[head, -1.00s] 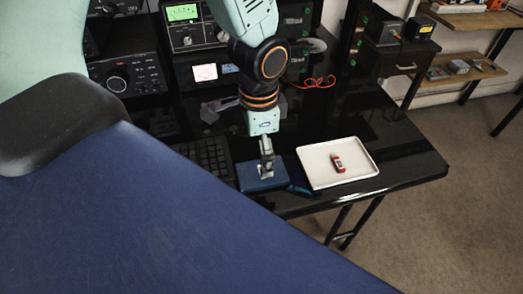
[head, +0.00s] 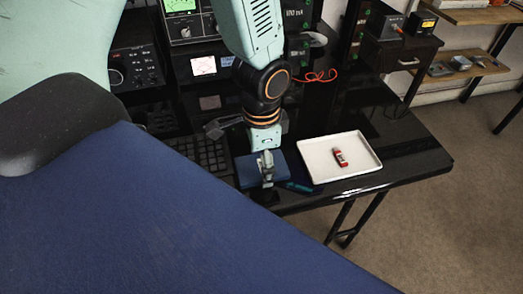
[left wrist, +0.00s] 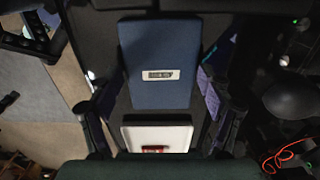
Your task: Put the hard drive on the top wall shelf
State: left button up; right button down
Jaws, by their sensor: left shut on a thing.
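The hard drive appears to be the flat blue box (head: 247,178) on or just above the front of the black desk. In the left wrist view this blue box (left wrist: 160,45) bears a small silver label and lies between the dark fingers. My left gripper (head: 266,172) points down over it and is shut on it; the exact contact is hard to see. I cannot tell whether the box touches the desk. The top wall shelf (head: 480,16) is wooden and sits at the upper right, with several small objects on it. My right gripper is not in view.
A white tray (head: 315,165) holding a small red object (head: 340,157) stands right of the blue box, with a teal pen (head: 300,188) between. A keyboard (head: 208,152) is to the left, radio equipment behind. A lower shelf (head: 465,70) hangs below the top one.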

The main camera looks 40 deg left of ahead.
aim_at(275, 163)
pick_arm(q)
jog(key=c, duration=0.9)
notch_tip(275, 163, up, 10)
jog(key=p, duration=0.4)
jog(key=shift+w, duration=0.1)
jog(key=w+d+n, duration=0.2)
jog(key=w+d+r+n, duration=0.1)
jog(key=w+n, duration=0.1)
jog(key=n, duration=0.1)
jog(key=w+d+n, duration=0.1)
jog(key=d+n, duration=0.1)
jog(key=n, duration=0.1)
jog(key=shift+w+d+r, duration=0.3)
jog(key=shift+w+r, duration=0.1)
jog(key=shift+d, duration=0.1)
